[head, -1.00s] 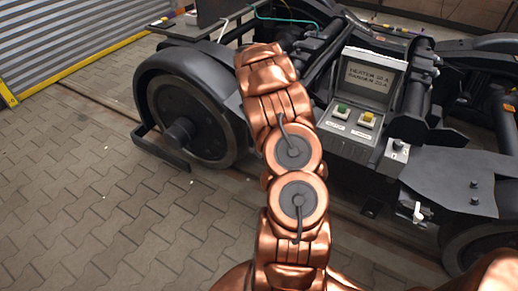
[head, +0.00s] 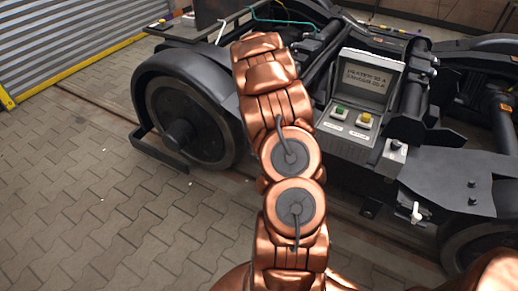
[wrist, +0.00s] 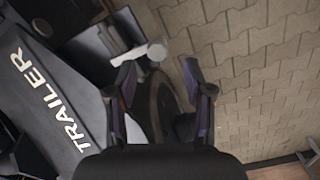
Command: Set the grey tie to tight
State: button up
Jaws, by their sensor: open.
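In the wrist view, a light grey handle (wrist: 138,53) with a round, cylindrical end lies just beyond my gripper (wrist: 160,68), nearer its left finger. It may be the grey tie, but I cannot tell for sure or read its setting. My gripper is open with nothing between its dark, purple-sided fingers, and a gap to the handle seems to remain. In the head view my copper arm hides the gripper. A thin light grey bar (head: 222,30) stands tilted at the back left of the bogie there.
The dark bogie frame lettered TRAILER (wrist: 45,85) fills the wrist view's left side. In the head view, a control box (head: 352,130) with green and yellow buttons, a white lever (head: 416,213) and a wheel (head: 190,122) surround my arm. Paved floor (head: 80,200) at left is clear.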

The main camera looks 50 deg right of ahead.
notch_tip(320, 180, up, 7)
dwell(0.3)
dwell(0.5)
